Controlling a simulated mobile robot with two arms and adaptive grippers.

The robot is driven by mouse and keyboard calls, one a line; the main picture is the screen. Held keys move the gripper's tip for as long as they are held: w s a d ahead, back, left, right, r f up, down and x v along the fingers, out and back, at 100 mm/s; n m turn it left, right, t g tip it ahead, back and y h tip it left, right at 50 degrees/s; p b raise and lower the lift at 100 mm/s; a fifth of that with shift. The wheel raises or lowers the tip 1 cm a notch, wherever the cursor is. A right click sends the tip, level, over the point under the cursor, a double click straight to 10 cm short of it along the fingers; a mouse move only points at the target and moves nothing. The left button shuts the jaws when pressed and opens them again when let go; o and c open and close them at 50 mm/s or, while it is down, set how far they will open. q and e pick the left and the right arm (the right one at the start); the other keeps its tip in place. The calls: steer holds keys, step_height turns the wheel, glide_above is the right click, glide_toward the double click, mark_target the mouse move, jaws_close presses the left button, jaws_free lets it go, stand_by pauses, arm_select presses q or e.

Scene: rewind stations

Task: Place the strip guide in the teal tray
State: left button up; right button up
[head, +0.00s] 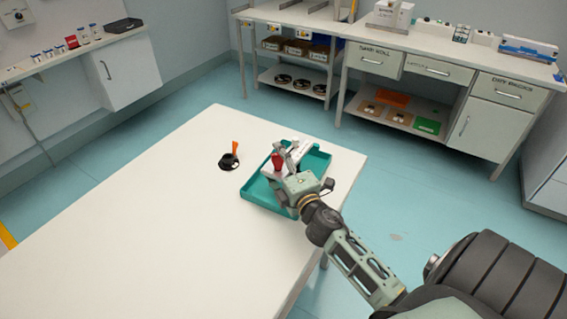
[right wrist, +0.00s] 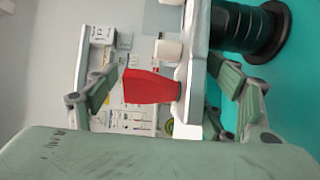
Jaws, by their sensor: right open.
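The teal tray (head: 250,196) lies on the white table, near its far right corner. A white part with a red block (head: 277,163), which looks like the strip guide, is over or in the tray, partly hidden by my right gripper (head: 282,168). I cannot tell from the head view whether it rests on the tray floor. In the right wrist view the red block (right wrist: 150,87) and white plate (right wrist: 195,65) are between the open fingers, with visible gaps. My left gripper is not in view.
A black round base with an orange upright (head: 229,160) stands on the table (head: 150,220), left of the tray. A black spool (right wrist: 250,30) shows against teal in the right wrist view. The table's near left part is clear. A workbench (head: 400,40) stands behind.

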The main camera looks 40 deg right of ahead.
steer(key=s+a+b, duration=0.2)
steer(key=s, duration=0.9)
steer(key=shift+s+r, duration=0.2)
steer(key=shift+s, duration=0.2)
steer(key=shift+a, duration=0.1)
